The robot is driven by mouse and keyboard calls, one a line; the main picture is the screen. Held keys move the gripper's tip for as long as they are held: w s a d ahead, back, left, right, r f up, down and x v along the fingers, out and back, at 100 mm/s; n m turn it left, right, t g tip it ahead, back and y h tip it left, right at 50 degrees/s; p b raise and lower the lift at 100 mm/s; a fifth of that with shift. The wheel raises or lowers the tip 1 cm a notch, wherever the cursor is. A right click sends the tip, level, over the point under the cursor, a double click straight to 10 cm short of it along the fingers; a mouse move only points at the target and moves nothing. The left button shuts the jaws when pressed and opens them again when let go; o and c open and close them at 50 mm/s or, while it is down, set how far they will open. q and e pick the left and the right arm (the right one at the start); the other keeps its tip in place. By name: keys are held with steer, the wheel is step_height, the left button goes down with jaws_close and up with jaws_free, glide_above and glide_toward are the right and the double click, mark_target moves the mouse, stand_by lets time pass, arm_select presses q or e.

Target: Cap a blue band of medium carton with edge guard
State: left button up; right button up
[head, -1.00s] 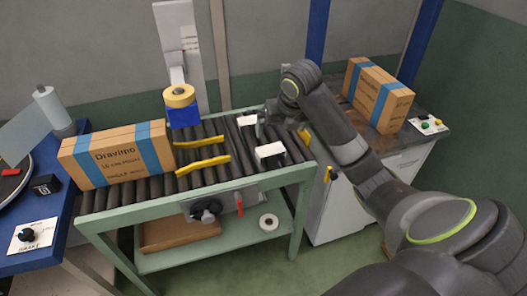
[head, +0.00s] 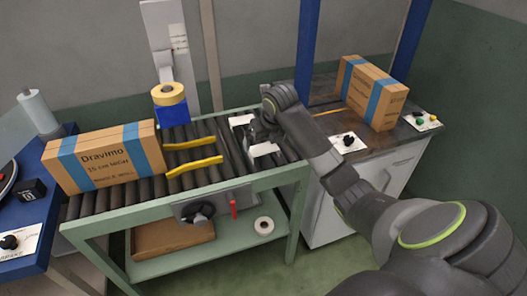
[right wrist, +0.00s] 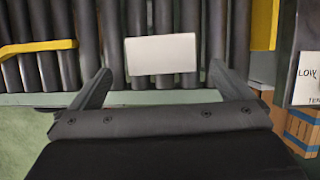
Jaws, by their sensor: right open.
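A brown carton (head: 109,165) with two blue bands stands upright on the left of the roller conveyor. A similar blue-banded carton (head: 388,102) stands on the cabinet at the right. Two white pieces that look like edge guards lie on the rollers, one farther back (head: 241,120) and one nearer (head: 264,150). My right gripper (head: 258,134) is over the rollers by these pieces, its fingers partly hidden in the head view. In the right wrist view its jaws (right wrist: 160,72) are open and empty, with a white piece (right wrist: 160,54) ahead between the fingertips. My left gripper is out of view.
Two yellow guide rails (head: 193,168) lie across the rollers between the left carton and the white pieces. A blue-based tape roll (head: 170,97) stands behind the conveyor. A knob panel (head: 347,141) sits on the cabinet (head: 345,200). A lower shelf (head: 235,246) holds another roll.

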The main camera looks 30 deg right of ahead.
mark_target(264, 149)
steer(key=x, duration=0.5)
steer(key=shift+d+f, duration=0.1)
steer(key=shift+f, duration=0.25)
steer(key=shift+r, duration=0.1)
steer(key=c, duration=0.9)
